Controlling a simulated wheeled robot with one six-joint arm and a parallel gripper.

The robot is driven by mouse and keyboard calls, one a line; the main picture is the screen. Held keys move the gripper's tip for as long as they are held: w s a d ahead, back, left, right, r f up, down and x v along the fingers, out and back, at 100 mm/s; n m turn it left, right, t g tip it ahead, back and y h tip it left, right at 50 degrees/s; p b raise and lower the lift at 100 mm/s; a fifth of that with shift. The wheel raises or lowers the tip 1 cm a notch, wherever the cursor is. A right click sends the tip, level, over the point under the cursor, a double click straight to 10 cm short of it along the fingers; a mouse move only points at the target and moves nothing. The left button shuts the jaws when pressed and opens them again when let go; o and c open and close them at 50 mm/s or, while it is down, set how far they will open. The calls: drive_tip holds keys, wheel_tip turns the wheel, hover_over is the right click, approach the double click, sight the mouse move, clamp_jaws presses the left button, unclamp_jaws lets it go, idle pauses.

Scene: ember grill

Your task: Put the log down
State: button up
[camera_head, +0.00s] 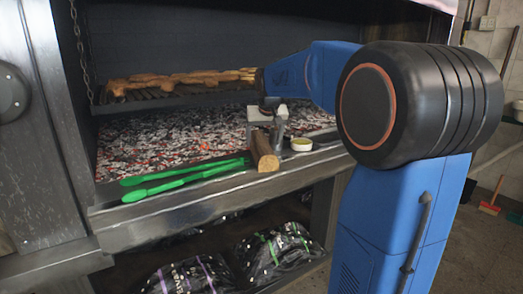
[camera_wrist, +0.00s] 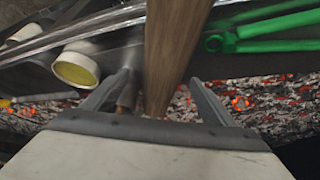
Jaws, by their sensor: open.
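The log (camera_head: 264,152) is a brown piece of split wood at the front edge of the grill, lying across the metal ledge with its pale cut end toward the front. My gripper (camera_head: 279,123) is at the log's rear right in the head view. In the wrist view the log (camera_wrist: 172,50) runs between the two spread fingers of my gripper (camera_wrist: 160,95), with gaps visible on both sides. The gripper is open. The log's far end is hidden behind the gripper.
Green tongs (camera_head: 185,178) lie left of the log on the ledge (camera_head: 200,205). A small dish with yellow contents (camera_head: 301,144) stands right of it. Glowing embers (camera_head: 170,138) spread behind. Food lies on the rack (camera_head: 180,85) above. Bags (camera_head: 275,250) sit below.

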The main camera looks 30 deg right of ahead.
sight(262, 140)
drive_tip(key=shift+x, duration=2.15)
drive_tip(key=shift+a+f, duration=0.15)
drive_tip(key=c, duration=2)
wheel_tip(262, 140, up, 19)
